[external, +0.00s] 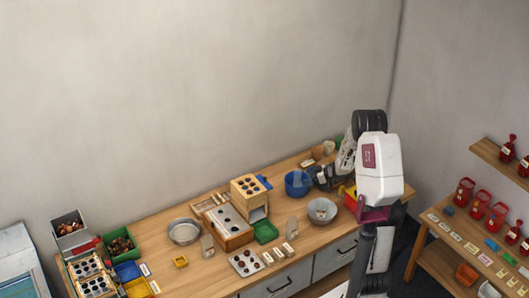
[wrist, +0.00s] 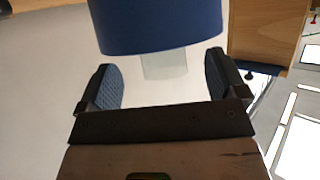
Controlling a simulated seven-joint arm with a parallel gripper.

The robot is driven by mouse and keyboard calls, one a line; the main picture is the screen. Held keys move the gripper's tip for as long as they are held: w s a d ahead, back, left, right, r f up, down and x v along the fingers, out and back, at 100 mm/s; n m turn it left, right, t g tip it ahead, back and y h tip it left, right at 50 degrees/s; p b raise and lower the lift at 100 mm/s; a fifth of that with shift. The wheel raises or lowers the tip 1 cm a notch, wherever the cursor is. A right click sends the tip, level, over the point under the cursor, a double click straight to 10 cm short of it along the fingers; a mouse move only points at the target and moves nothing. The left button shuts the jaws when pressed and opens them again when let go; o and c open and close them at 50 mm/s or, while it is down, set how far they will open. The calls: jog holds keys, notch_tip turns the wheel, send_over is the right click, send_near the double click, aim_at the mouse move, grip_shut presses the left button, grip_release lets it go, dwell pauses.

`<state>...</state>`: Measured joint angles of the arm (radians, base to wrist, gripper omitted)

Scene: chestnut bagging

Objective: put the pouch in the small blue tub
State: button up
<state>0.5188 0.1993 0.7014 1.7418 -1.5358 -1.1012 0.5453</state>
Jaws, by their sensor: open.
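The small blue tub (external: 293,190) stands on the bench toward its right end. In the wrist view the tub (wrist: 155,30) fills the top middle, its curved edge just past my fingertips. A pale, see-through piece that looks like the pouch (wrist: 165,66) sticks out from that edge, between my fingers. A pale patch also shows at the tub in the external view (external: 303,178); I cannot tell whether it lies inside or beside the tub. My gripper (wrist: 160,72) is open, with a finger on each side and neither touching the pale piece. In the external view my gripper (external: 319,177) is at the tub's right side.
A grey bowl (external: 322,211) stands in front of the tub. A wooden box (external: 249,192) and green tray (external: 266,232) are to the left. A metal pan (external: 184,231) stands farther left. Red and yellow bins (external: 350,200) sit by my arm.

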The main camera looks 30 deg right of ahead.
jog(key=shift+s+d, duration=1.15)
jog(key=shift+r, duration=0.1)
jog(key=w+a+r+m+t+h, duration=0.1)
jog(key=a+r+h, duration=0.1)
jog(key=r+h, duration=0.35)
jog(key=w+a+r+m+t+h, duration=0.1)
jog(key=a+r+m+h, duration=0.1)
jog(key=r, duration=0.7)
jog(key=s+a+r+m+g+h, duration=0.1)
jog(key=s+a+r+m+h, duration=0.25)
jog(key=s+r, duration=0.6)
jog(key=s+a+r+m+g, duration=0.1)
jog(key=s+a+r+g, duration=0.1)
jog(key=s+a, duration=0.4)
jog(key=s+a+r+g+y, duration=0.1)
jog(key=s+a, duration=0.4)
jog(key=s, duration=1.1)
jog(key=s+a+r+m+g, duration=0.1)
jog(key=s+a+r+g, duration=0.2)
jog(key=s, duration=0.8)
jog(key=a+g, duration=0.2)
jog(key=a, duration=0.1)
jog(key=shift+s+a+r+m, duration=0.15)
jog(key=shift+s+a+m, duration=0.05)
jog(key=shift+a+m, duration=0.15)
